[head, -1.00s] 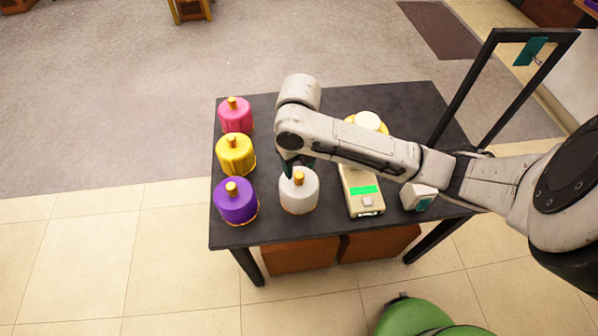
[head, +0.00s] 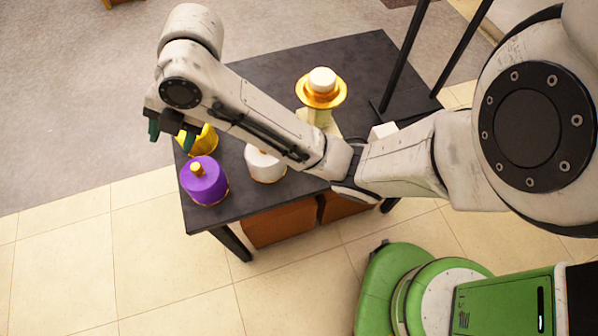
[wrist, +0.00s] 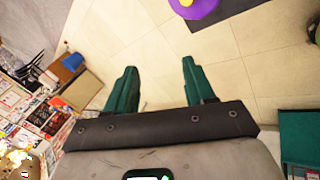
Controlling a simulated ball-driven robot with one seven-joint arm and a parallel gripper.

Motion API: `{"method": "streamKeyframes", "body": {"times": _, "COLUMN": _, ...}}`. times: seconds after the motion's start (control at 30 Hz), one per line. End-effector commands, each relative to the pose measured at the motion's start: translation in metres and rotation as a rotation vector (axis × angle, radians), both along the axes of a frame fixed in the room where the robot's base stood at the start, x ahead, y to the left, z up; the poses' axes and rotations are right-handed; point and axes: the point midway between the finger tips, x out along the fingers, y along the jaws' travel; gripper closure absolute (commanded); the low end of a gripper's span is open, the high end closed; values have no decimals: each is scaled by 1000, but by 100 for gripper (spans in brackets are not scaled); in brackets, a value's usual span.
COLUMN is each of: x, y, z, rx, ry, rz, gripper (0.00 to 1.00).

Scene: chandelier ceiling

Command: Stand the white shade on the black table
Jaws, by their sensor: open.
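The white shade (head: 263,166) stands upright on the black table (head: 345,62), near the table's front edge. My forearm hides its top in the head view. My gripper (head: 171,138) is up at the table's left edge, apart from the white shade and left of it, near the yellow and purple shades. In the wrist view its two green fingers (wrist: 160,80) are spread with nothing between them, and floor tiles show beyond.
A purple shade (head: 204,182) and a yellow shade (head: 206,142) stand at the table's left side. A gold dish with a white top (head: 321,86) stands further back. A black frame (head: 402,58) rises at the right.

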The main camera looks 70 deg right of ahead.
Motion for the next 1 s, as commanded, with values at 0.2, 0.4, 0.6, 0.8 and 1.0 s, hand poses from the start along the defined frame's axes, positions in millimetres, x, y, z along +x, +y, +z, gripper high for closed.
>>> {"method": "streamKeyframes", "body": {"times": 0.2, "x": -22, "y": 50, "z": -40, "rx": 319, "ry": 142, "rz": -496, "gripper": 46}}
{"method": "streamKeyframes", "body": {"times": 0.4, "x": -88, "y": 59, "z": -107, "rx": 444, "ry": 360, "rz": -998, "gripper": 46}}
{"method": "streamKeyframes", "body": {"times": 0.6, "x": -179, "y": 27, "z": -164, "rx": 379, "ry": 483, "rz": -1475, "gripper": 46}}
{"method": "streamKeyframes", "body": {"times": 0.8, "x": -233, "y": -12, "z": -183, "rx": 287, "ry": 465, "rz": -1742, "gripper": 46}}
{"method": "streamKeyframes", "body": {"times": 1.0, "x": -242, "y": -22, "z": -184, "rx": 269, "ry": 449, "rz": -1798, "gripper": 46}}
